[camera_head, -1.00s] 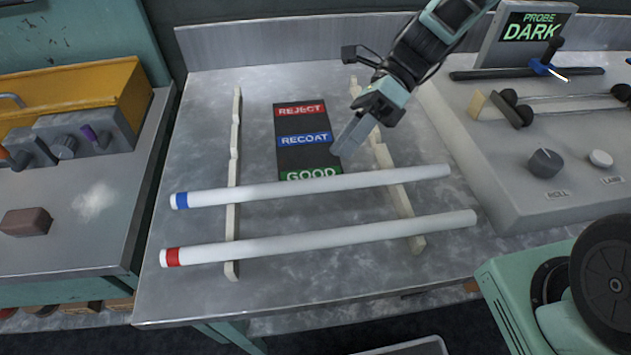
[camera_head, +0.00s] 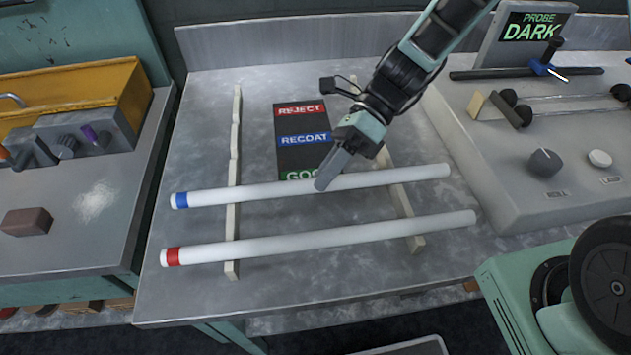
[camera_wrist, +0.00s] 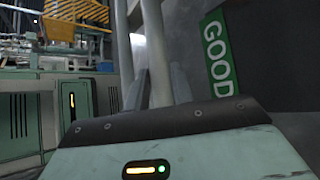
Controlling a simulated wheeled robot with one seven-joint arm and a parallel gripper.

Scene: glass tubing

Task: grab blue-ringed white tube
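The blue-ringed white tube (camera_head: 270,191) lies across two pale notched rails, its blue ring at the left end. My gripper (camera_head: 322,184) is at the middle of this tube, pointing down and left, its fingertips overlapping the tube in the head view. In the wrist view, the fingers (camera_wrist: 158,88) stand apart, one on each side of a white tube (camera_wrist: 155,45), which looks like the blue-ringed one; its ring is not visible there. I cannot tell whether either finger touches it. The red-ringed white tube (camera_head: 320,239) lies nearer the front on the same rails.
A dark board (camera_head: 303,158) labelled REJECT, RECOAT and GOOD lies behind the tubes, between the left rail (camera_head: 234,150) and the right rail (camera_head: 402,200). A grey console (camera_head: 520,190) stands at the right. A green machine with a dark wheel (camera_head: 605,285) is at front right.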

